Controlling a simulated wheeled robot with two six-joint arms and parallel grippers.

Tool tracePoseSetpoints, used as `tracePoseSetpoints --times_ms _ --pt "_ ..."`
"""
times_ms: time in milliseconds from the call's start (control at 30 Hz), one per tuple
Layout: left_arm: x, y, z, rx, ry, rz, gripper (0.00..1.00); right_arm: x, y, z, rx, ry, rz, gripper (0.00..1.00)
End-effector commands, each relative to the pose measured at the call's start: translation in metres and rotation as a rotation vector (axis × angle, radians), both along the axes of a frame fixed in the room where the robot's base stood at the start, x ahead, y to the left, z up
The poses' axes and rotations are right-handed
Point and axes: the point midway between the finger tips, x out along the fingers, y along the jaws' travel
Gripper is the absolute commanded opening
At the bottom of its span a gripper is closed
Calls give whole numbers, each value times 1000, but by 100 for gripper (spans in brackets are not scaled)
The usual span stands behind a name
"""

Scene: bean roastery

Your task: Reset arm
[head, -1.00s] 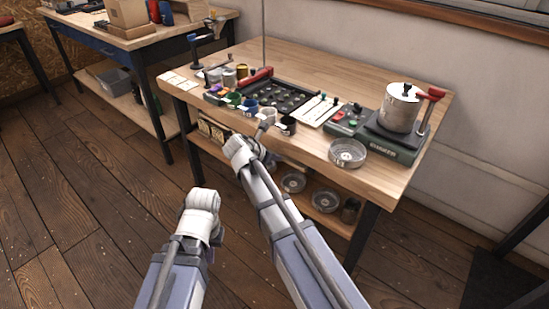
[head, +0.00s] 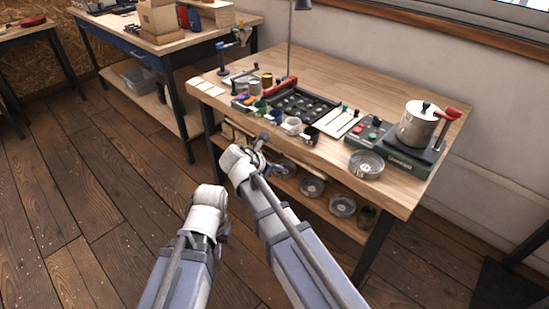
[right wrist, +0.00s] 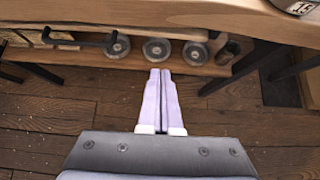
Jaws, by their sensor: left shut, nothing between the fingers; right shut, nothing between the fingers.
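My right gripper (right wrist: 160,72) is shut and empty in the right wrist view, its two pale lavender fingers together in front of the workbench's lower shelf. In the head view, the right arm's wrist (head: 240,165) is just off the bench's front edge, and its fingers cannot be made out clearly. My left gripper (head: 222,232) shows only as a small purple part beside its white wrist, low over the floor left of the right arm. It is shut and holds nothing visible.
Floor at left is clear.

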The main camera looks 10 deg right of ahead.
Motion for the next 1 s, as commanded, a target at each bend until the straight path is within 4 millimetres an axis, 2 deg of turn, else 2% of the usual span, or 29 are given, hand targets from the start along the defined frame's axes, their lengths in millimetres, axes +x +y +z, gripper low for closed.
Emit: tracePoseSetpoints --times_ms 200,333,500,700,1000 --pt "0 0 -1 0 0 0 0 -2 -1 -3 19 -9 -20 0" --pt "0 0 -1 0 0 0 0 -19 -11 -14 148 -73 -168 0" --pt "0 0 -1 0 0 0 0 -59 -24 -39 454 -223 -586 0" --pt "0 0 -1 0 0 0 0 -103 -24 -61 752 -373 -1147 0" --pt "0 0 -1 0 0 0 0 -145 -14 -72 945 -483 -1783 0"
